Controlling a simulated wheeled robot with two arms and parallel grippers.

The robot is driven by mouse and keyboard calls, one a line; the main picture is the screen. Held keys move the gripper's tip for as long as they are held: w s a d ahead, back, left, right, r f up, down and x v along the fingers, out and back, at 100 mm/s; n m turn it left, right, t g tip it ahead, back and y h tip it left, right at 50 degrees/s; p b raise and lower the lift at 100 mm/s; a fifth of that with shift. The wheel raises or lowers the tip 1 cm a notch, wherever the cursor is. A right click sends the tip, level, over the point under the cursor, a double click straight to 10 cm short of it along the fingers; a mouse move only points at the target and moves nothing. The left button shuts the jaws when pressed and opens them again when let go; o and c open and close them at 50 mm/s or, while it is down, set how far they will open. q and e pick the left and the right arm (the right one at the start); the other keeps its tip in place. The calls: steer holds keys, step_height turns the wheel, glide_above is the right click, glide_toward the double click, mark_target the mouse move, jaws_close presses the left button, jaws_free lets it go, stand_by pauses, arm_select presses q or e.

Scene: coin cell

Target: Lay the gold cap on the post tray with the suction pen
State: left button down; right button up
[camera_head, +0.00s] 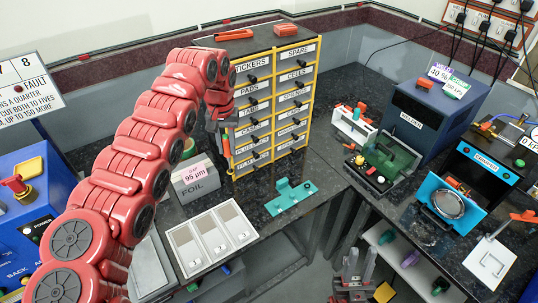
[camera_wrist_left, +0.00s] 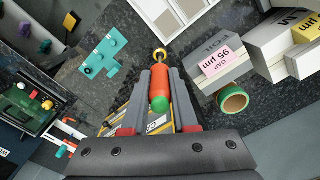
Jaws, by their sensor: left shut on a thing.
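My left gripper (camera_wrist_left: 160,74) is shut on an orange pen-like tool (camera_wrist_left: 160,88) with a green rounded end, which looks like the suction pen. A yellow ring shape shows at its far end; I cannot tell whether it is part of the pen or the gold cap. In the head view this gripper (camera_head: 224,125) hangs in front of the drawer cabinet. A teal tray with small posts (camera_head: 291,197) lies on the dark counter to the lower right of it; it also shows in the left wrist view (camera_wrist_left: 101,59). My right gripper (camera_head: 361,264) is open and looks empty, low at the bottom.
The labelled drawer cabinet (camera_head: 273,97) stands behind my left gripper. A foil box (camera_head: 195,180) and a white three-panel tray (camera_head: 211,237) are near my left arm. A welder (camera_head: 425,112) and a blue-framed machine (camera_head: 462,190) stand at right. Counter around the teal tray is clear.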

arm_select(q)
steer(key=d+f+p, duration=0.2)
steer(key=d+p, duration=0.1)
steer(key=d, duration=0.4)
steer(key=d+f+n+p, duration=0.1)
steer(key=d+f+p, duration=0.1)
steer(key=d, duration=0.5)
steer(key=shift+w+d+f+p, duration=0.15)
steer(key=shift+d+f+p, duration=0.2)
steer(key=shift+p, duration=0.4)
